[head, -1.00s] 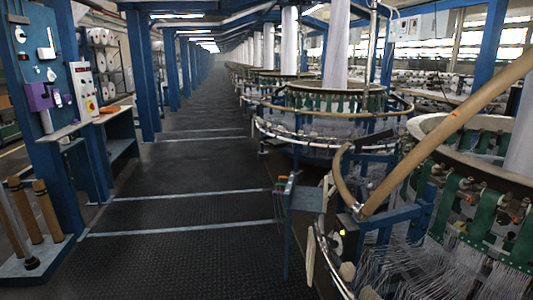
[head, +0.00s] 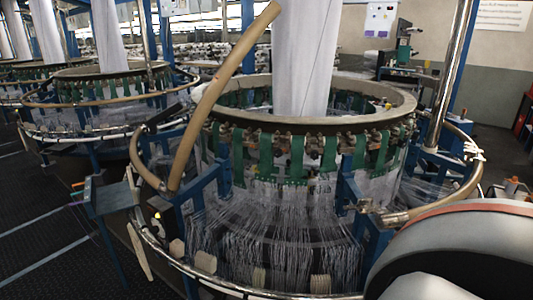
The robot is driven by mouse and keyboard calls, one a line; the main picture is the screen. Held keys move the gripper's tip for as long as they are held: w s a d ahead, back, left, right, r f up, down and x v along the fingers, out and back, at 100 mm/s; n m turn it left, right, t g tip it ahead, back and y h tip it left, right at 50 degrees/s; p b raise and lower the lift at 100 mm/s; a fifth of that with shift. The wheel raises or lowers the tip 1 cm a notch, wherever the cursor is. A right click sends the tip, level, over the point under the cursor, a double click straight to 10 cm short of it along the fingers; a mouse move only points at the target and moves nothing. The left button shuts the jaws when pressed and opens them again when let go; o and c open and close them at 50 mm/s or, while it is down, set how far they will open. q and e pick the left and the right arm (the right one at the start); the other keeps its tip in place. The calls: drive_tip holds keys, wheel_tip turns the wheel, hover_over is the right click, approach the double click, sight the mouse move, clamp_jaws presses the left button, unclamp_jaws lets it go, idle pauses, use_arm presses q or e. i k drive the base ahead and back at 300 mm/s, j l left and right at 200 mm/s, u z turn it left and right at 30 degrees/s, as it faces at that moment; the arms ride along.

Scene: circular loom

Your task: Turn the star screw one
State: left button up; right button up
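A circular loom (head: 300,119) fills the middle of the head view, with a beige top ring, green straps below it and many white threads fanning down. I cannot make out a star screw for certain. A small dark box with a lit yellow spot (head: 157,216) sits at the loom's left front. Neither of my grippers is in view.
A tan curved tube (head: 222,82) rises from the loom's left side. A blue-grey box on a stand (head: 112,197) stands at left. A large white rounded body (head: 465,255) blocks the lower right.

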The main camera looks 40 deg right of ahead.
sight(278, 152)
drive_tip(key=i+z, duration=0.1)
drive_tip(key=z, duration=0.25)
drive_tip(key=j+z, duration=0.1)
drive_tip(key=z, duration=0.3)
drive_tip(key=i+j+z, duration=0.1)
drive_tip(key=z, duration=0.25)
drive_tip(key=i+j+z, duration=0.4)
drive_tip(key=j, duration=0.15)
drive_tip(key=j+z, duration=0.15)
drive_tip(key=j, duration=0.15)
